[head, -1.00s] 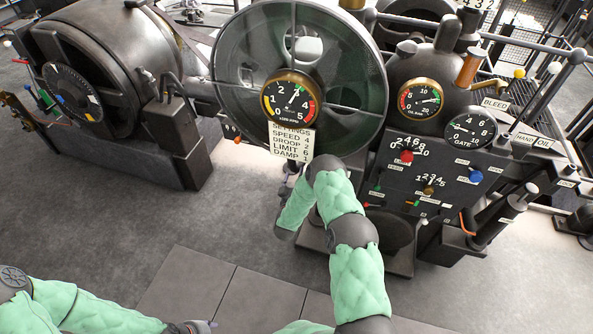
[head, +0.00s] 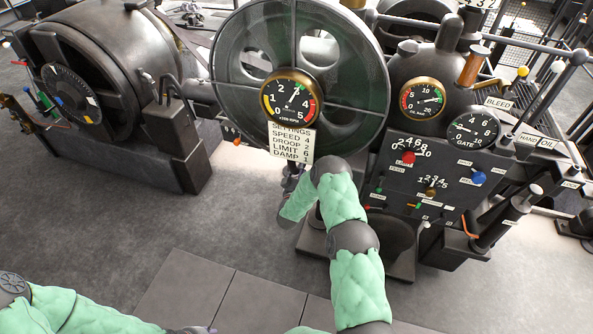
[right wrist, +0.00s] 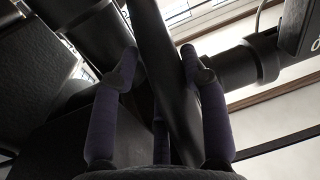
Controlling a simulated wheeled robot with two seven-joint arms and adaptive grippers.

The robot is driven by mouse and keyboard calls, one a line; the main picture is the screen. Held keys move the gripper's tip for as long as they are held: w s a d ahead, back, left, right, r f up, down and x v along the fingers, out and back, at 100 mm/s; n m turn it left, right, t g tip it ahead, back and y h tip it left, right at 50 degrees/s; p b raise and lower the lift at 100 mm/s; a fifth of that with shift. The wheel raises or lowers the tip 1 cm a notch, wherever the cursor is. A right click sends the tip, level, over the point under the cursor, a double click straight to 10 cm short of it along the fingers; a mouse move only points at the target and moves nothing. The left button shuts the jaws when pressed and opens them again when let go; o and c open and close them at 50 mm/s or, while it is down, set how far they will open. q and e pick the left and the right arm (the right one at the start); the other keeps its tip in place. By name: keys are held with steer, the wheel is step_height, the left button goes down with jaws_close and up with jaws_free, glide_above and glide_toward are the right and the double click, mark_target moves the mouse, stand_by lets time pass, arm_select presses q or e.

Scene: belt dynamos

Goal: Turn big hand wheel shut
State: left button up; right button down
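The big hand wheel (head: 297,35), a large dark round rim with thin spokes, stands upright at the top middle of the head view. My right gripper (right wrist: 160,58) is at the wheel's lower part, mostly hidden behind my green forearm in the head view. In the right wrist view its purple fingers stand apart on either side of a thick dark bar (right wrist: 165,85), which looks like part of the wheel rim. Firm contact on it does not show. My left gripper (head: 197,330) barely shows at the bottom edge of the head view; its fingers are cut off.
A speed gauge (head: 291,100) and a settings card (head: 291,143) sit in front of the wheel. A control panel (head: 415,190) with knobs and a gate gauge (head: 473,131) stands to the right. A round dark machine (head: 110,75) stands left. The floor in front is clear.

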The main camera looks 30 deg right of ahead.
mark_target(294, 167)
steer(key=shift+s+a+r+m+g+y+p, duration=0.1)
steer(key=shift+s+a+r+g+y+p, duration=0.55)
steer(key=shift+r+p, duration=1.25)
steer(key=shift+s+a+r+m+g+y+p, duration=0.1)
steer(key=shift+s+a+r+g+y+p, duration=0.7)
steer(key=shift+p, duration=2)
steer(key=shift+s+a+r+m+g+y+p, duration=0.2)
steer(key=shift+s+a+r+g+p, duration=0.5)
steer(key=shift+r+p, duration=1.3)
steer(key=shift+s+a+r+y+p, duration=0.1)
steer(key=shift+a+r+y+p, duration=0.3)
steer(key=shift+p, duration=0.9)
steer(key=shift+f, duration=0.1)
steer(key=c, duration=0.8)
jaws_free()
steer(key=shift+a, duration=0.1)
steer(key=shift+o, duration=0.8)
steer(key=shift+s, duration=0.1)
